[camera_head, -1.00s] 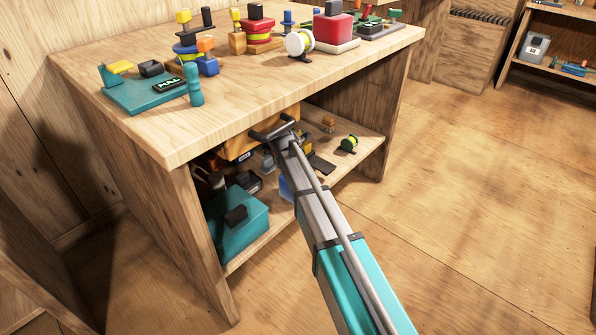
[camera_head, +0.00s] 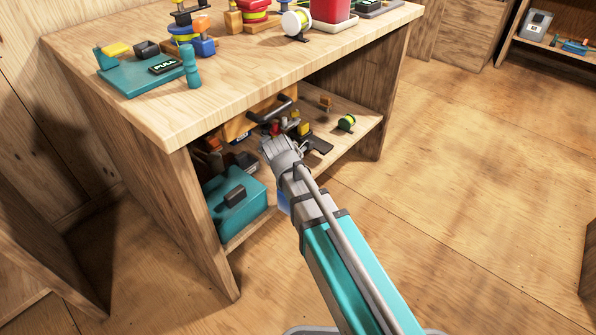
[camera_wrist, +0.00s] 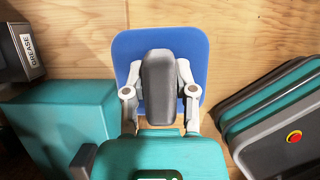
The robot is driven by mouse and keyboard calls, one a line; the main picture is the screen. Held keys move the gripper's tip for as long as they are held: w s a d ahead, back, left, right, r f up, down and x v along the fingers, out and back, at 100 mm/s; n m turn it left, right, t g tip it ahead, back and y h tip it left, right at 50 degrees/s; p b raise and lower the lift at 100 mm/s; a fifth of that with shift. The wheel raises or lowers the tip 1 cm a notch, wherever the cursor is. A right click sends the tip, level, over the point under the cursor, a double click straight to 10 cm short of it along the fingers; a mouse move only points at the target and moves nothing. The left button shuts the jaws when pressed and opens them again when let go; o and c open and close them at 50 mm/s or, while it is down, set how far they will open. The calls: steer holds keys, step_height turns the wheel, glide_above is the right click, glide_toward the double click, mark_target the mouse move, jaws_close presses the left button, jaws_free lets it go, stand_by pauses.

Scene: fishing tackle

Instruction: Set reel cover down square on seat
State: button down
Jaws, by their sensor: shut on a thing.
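My gripper (camera_wrist: 161,72) is shut on the dark grey upright grip (camera_wrist: 158,92) of the reel cover, with one finger on each side. The cover's flat blue plate (camera_wrist: 204,52) lies beyond the fingers in the wrist view and looks square to them. In the head view only a small blue part of it (camera_head: 284,204) shows beside my arm, near the front edge of the lower shelf. My arm hides the gripper there. I cannot make out the seat; whether the cover touches anything below is hidden.
A teal box (camera_head: 249,207) stands on the lower shelf, left of my arm. A green-yellow reel (camera_head: 347,122) and small items stand farther along. The tabletop (camera_head: 130,115) overhangs the shelf.

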steer(key=shift+s+d, duration=0.1)
steer(key=shift+s, duration=0.6)
